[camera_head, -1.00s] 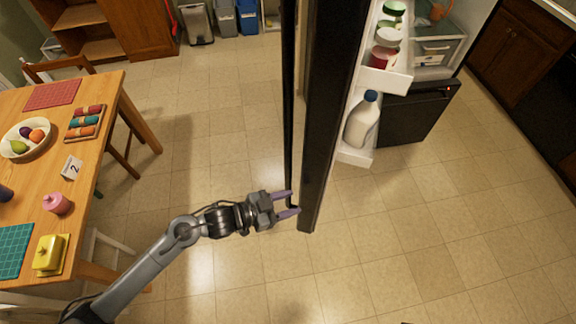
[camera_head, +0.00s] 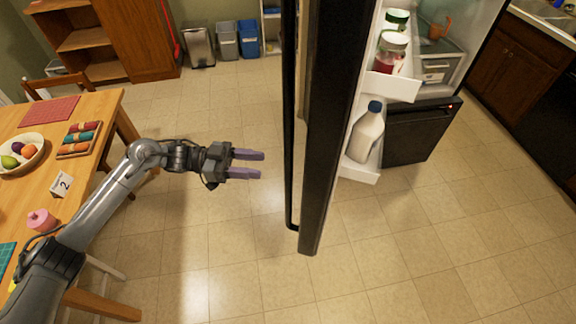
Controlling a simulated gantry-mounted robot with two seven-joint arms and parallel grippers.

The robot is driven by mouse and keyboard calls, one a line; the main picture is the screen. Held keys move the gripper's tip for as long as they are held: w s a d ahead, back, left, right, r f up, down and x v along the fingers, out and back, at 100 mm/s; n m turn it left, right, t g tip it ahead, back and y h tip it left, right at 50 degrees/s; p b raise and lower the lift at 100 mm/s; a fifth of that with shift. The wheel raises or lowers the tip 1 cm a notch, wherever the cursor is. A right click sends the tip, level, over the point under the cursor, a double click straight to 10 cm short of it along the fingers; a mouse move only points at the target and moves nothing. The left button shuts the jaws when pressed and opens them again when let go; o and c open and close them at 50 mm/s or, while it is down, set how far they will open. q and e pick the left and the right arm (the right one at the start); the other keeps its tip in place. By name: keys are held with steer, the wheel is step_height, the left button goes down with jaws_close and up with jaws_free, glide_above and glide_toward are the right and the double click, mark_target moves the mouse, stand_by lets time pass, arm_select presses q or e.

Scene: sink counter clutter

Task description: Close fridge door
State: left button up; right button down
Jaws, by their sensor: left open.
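The black fridge door (camera_head: 328,130) stands wide open, its edge facing me, with a long dark handle (camera_head: 288,130) on its left side. White shelves on its inner right side hold a milk jug (camera_head: 367,132) with a blue cap and several jars (camera_head: 391,50). The fridge interior (camera_head: 436,62) shows to the right of the door. My left gripper (camera_head: 262,164) is open and empty, its purple fingers pointing right at the handle with a small gap in the picture. My right gripper is not in view.
Bins (camera_head: 226,40) and a wooden shelf (camera_head: 83,40) are at the back. The tiled floor (camera_head: 430,245) right of the door is clear.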

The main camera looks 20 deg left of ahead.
mark_target(288, 168)
arm_select(q)
steer(key=shift+p+x, duration=0.9)
steer(key=shift+x, duration=3.65)
jaws_close()
